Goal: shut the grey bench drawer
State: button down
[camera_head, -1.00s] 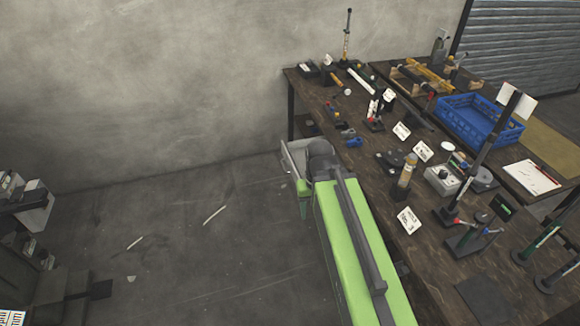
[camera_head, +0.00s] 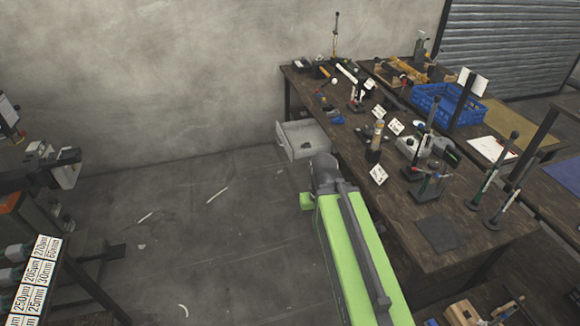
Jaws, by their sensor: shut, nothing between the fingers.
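The grey bench drawer (camera_head: 300,139) stands open. It sticks out from the left side of the dark wooden workbench (camera_head: 415,222), near its far end, with its pale box and front panel visible. My green arm reaches forward from the bottom of the view, along the bench's left side. My gripper (camera_head: 306,202), a small green end beside the grey wrist joint, hangs nearer to me than the drawer and below it in the picture. A gap shows between them. The gripper is small here and its fingers are hard to make out, but it is shut and empty.
The bench top holds rivet tools, white cards and a blue crate (camera_head: 449,106). A grey wall (camera_head: 150,80) stands behind the drawer. Dark machines and a rack with labelled cards (camera_head: 35,278) stand at the left. The floor (camera_head: 200,225) left of my arm is mostly clear.

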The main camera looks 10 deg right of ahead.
aim_at(292, 134)
jog(key=u, duration=0.65)
jog(key=i, duration=1.55)
jog(key=u, duration=0.85)
